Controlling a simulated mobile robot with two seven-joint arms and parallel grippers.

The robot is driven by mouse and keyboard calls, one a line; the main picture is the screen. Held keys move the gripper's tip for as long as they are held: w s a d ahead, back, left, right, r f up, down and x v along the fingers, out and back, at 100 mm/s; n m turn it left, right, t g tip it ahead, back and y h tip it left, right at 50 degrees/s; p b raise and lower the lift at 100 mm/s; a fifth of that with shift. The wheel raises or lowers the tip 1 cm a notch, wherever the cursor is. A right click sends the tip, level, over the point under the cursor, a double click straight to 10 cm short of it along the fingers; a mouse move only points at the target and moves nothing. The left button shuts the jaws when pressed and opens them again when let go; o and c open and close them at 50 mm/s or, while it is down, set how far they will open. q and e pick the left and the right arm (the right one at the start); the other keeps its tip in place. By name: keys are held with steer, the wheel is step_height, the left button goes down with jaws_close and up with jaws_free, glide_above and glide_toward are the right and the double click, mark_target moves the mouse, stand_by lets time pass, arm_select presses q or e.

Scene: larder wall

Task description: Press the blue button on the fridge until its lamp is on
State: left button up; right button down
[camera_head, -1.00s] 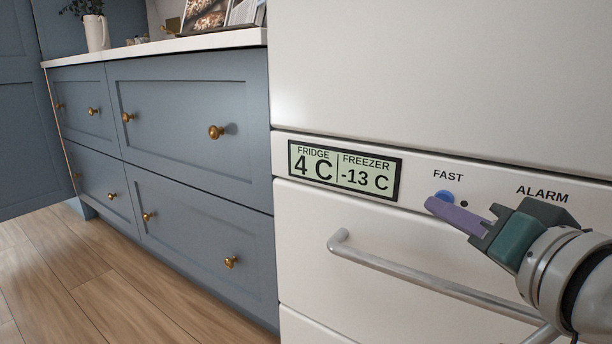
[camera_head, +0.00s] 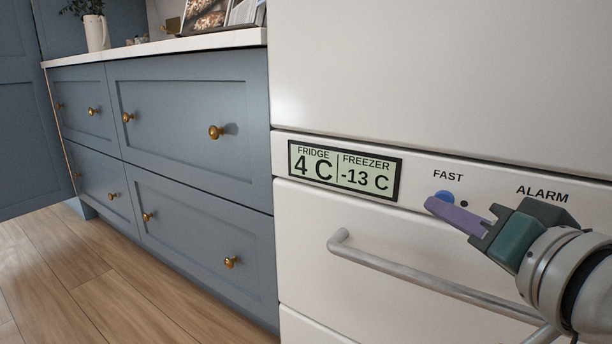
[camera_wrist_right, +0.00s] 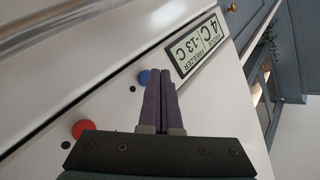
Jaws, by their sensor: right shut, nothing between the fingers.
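The white fridge (camera_head: 440,105) has a control strip with a blue button (camera_head: 446,196) under the word FAST. A small dark lamp (camera_head: 464,204) sits just right of the button and looks unlit. My right gripper (camera_head: 432,204) is shut and empty, its purple fingertips in front of the lower edge of the button. In the right wrist view the shut fingers (camera_wrist_right: 158,80) point at the blue button (camera_wrist_right: 144,76), with the tips beside or over its edge. I cannot tell whether they touch it. The lamp (camera_wrist_right: 133,89) is dark there too. My left gripper is not in view.
A display (camera_head: 344,171) reads fridge 4 C and freezer -13 C. A red button (camera_wrist_right: 83,128) shows in the right wrist view, on the ALARM side. A metal handle bar (camera_head: 420,275) runs below the strip. Blue drawers (camera_head: 185,110) stand left; the wooden floor (camera_head: 110,285) is clear.

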stand_by(0.6)
steer(key=shift+w+d, duration=0.25)
steer(key=shift+w, duration=0.15)
steer(key=shift+w+d, duration=0.1)
stand_by(0.3)
steer(key=shift+s+a+r+p, duration=0.1)
steer(key=shift+s+a+p, duration=0.2)
steer(key=shift+p, duration=0.2)
steer(key=shift+s, duration=0.2)
